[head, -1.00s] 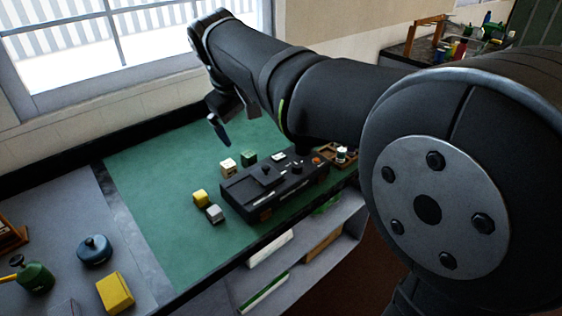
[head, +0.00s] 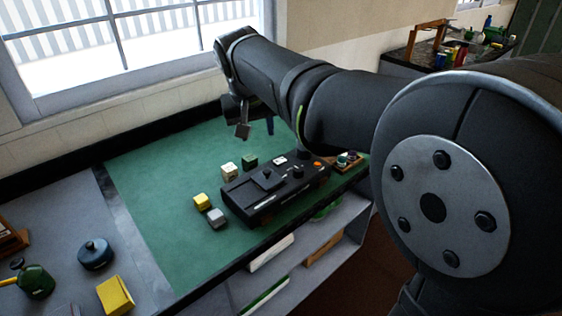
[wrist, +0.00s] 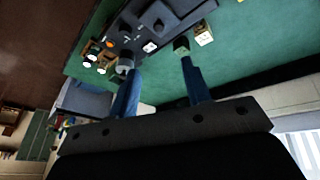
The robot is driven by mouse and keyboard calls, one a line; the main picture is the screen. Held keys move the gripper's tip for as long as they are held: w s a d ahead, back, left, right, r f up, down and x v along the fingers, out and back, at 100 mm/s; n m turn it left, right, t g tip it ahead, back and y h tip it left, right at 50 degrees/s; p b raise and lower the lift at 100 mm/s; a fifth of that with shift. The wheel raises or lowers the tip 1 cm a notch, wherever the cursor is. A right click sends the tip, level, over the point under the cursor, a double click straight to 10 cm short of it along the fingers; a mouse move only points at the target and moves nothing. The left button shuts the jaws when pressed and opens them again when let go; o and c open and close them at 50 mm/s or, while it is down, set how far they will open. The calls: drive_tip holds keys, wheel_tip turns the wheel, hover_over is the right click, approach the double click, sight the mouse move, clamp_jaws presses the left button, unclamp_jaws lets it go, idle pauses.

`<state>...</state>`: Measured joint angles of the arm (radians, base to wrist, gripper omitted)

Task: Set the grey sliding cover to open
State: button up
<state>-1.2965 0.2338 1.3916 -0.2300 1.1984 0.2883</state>
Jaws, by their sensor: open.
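A black control box (head: 275,193) stands on the green mat. A dark grey raised plate with a small knob, which looks like the sliding cover (head: 267,181), is on the left part of its top. It also shows at the top of the wrist view (wrist: 160,19). I cannot tell from these frames how far the cover is slid. My gripper (head: 256,128) is open and empty, above and behind the box, apart from it. In the wrist view its blue fingers (wrist: 156,65) are spread, with the box beyond them.
Yellow (head: 202,202) and grey (head: 216,218) blocks lie left of the box. White (head: 229,171) and green (head: 249,162) blocks sit behind it. A small wooden tray (head: 350,162) stands at its right end. The mat's left side is clear.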

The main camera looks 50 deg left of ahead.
drive_tip(key=m, duration=0.3)
approach(267, 171)
drive_tip(key=x, duration=0.8)
clamp_jaws()
